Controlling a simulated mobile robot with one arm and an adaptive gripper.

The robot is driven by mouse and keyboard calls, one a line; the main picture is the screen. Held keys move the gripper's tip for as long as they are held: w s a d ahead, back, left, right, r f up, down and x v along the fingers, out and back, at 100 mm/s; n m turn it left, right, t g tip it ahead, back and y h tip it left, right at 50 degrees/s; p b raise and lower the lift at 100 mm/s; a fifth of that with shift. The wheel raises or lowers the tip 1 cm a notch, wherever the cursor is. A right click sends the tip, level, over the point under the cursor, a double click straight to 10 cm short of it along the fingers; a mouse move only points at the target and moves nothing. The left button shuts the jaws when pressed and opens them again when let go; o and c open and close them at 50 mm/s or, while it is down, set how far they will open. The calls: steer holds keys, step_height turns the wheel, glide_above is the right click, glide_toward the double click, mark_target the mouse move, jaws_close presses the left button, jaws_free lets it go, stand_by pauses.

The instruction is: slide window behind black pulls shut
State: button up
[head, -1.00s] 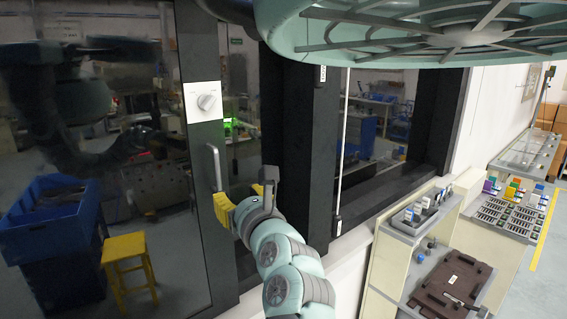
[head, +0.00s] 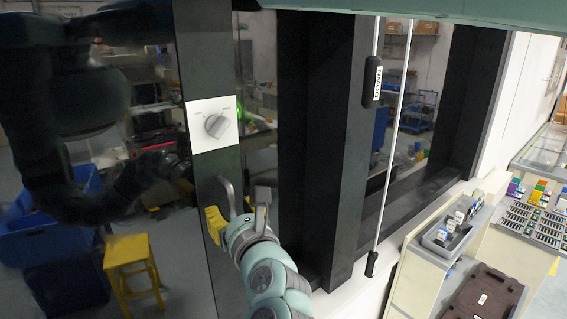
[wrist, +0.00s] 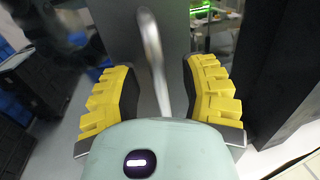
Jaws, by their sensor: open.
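A tall black pull (head: 373,80) with a white label hangs on a thin white line in the head view, and a smaller black pull (head: 371,264) hangs at its lower end. The window opening behind them has a black frame (head: 341,150). To the left is a dark glass sliding panel (head: 180,250) whose black upright carries a grey bar handle (head: 229,195), also seen in the wrist view (wrist: 153,60). My gripper (head: 226,214) is open at the handle's lower part. In the wrist view the handle stands between its yellow fingers (wrist: 160,85); contact is unclear.
A white plate with a round knob (head: 213,125) sits on the upright above the handle. A grey tray (head: 449,232) and brown case (head: 484,296) lie on benches at right. A blue bin and yellow stool show in the left glass.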

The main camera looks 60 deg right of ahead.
steer(key=shift+w+d, duration=0.1)
steer(key=shift+w, duration=0.15)
steer(key=shift+o, duration=0.5)
jaws_close()
